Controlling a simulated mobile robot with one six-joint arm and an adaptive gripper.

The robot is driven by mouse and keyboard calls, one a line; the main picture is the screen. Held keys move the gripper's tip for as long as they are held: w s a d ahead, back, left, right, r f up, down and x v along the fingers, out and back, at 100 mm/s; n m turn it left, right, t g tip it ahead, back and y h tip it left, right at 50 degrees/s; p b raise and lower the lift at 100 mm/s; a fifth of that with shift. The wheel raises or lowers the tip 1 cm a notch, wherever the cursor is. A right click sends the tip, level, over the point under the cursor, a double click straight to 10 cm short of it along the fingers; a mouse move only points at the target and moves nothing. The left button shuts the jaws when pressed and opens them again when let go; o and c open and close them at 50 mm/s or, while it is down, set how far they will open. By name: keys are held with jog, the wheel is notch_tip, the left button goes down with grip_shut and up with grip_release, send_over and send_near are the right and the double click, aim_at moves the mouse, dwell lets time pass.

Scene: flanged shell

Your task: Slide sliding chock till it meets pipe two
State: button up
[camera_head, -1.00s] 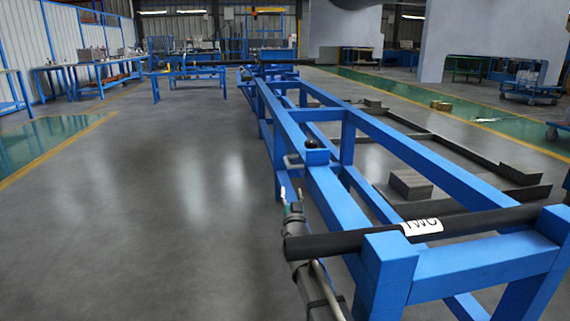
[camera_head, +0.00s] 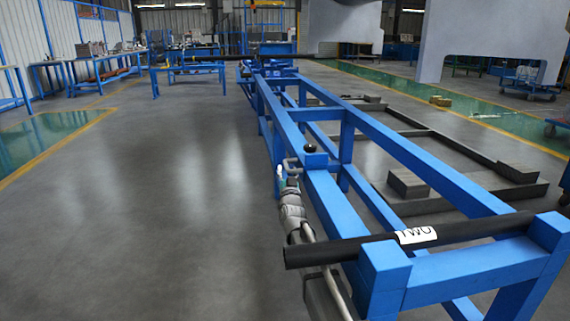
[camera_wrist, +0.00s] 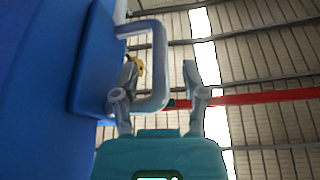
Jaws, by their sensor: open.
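Pipe two (camera_head: 360,251), a black pipe with a white label reading TWO, lies across the near end of the long blue frame. The sliding chock (camera_head: 316,160) is a small blue block with a dark knob on the frame's left rail, farther off than the pipe, with a clear gap between them. Its grey handle (camera_head: 291,164) sticks out to the left. My gripper (camera_head: 281,172) is at this handle. In the wrist view, my open gripper (camera_wrist: 160,80) has its fingers either side of the handle's outer bar (camera_wrist: 160,65). Contact cannot be told.
The blue frame (camera_head: 402,155) runs away from me, with open space between its rails. My arm passes close by the pipe's left end. Grey blocks (camera_head: 408,184) lie on the floor to the right. The floor left of the frame is clear.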

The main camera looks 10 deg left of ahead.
jog(key=shift+x, duration=1.15)
